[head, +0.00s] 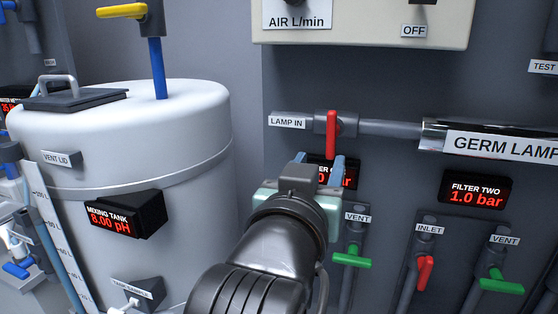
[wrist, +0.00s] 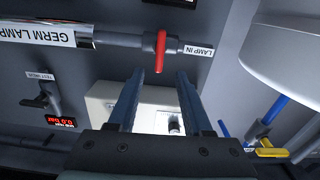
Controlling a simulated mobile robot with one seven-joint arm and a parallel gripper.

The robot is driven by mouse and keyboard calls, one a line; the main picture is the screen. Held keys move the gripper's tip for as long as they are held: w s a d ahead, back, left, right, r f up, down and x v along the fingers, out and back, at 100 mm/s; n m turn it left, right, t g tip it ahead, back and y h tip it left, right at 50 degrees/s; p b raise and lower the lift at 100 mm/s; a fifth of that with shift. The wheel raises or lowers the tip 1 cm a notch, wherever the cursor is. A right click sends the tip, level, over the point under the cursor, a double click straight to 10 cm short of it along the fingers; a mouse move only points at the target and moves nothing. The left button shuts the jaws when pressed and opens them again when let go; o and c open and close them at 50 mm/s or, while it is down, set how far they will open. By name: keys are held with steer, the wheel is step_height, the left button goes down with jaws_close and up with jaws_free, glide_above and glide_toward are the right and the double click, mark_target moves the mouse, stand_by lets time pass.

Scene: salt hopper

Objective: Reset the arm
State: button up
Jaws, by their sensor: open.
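My gripper (head: 318,170) is raised in front of the grey wall panel, just below the lamp-in pipe in the head view. Its two blue fingers stand apart with nothing between them. It also shows in the wrist view (wrist: 158,75), open and empty. The red lamp-in valve handle (head: 332,135) hangs straight down just above the fingers in the head view. The same red handle (wrist: 160,52) shows beyond the fingertips in the wrist view. I cannot tell how far it is from them. My arm and gripper partly hide a red-lit filter display (head: 350,177).
A white mixing tank (head: 110,130) with a pH display (head: 125,215) stands at the left. The germ lamp tube (head: 500,143) runs along the wall at the right. Green vent handles (head: 352,260) and a red inlet handle (head: 425,272) stick out below. A control box (head: 365,20) hangs above.

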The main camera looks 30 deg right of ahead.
steer(key=s+a+r+n+t+y, duration=0.2)
steer(key=a+r+n+t+y, duration=0.2)
steer(key=a, duration=0.9)
steer(key=s+a+r+n+t+y, duration=0.3)
steer(key=a+r+n+t+y, duration=0.2)
steer(key=a+r+t+y, duration=0.4)
steer(key=a+r+t, duration=0.2)
steer(key=a+r, duration=0.2)
steer(key=r, duration=0.1)
steer(key=shift+s+r+t+y, duration=0.2)
steer(key=shift+r+t+y, duration=0.05)
steer(key=shift+t+y, duration=0.15)
steer(key=shift+d, duration=0.15)
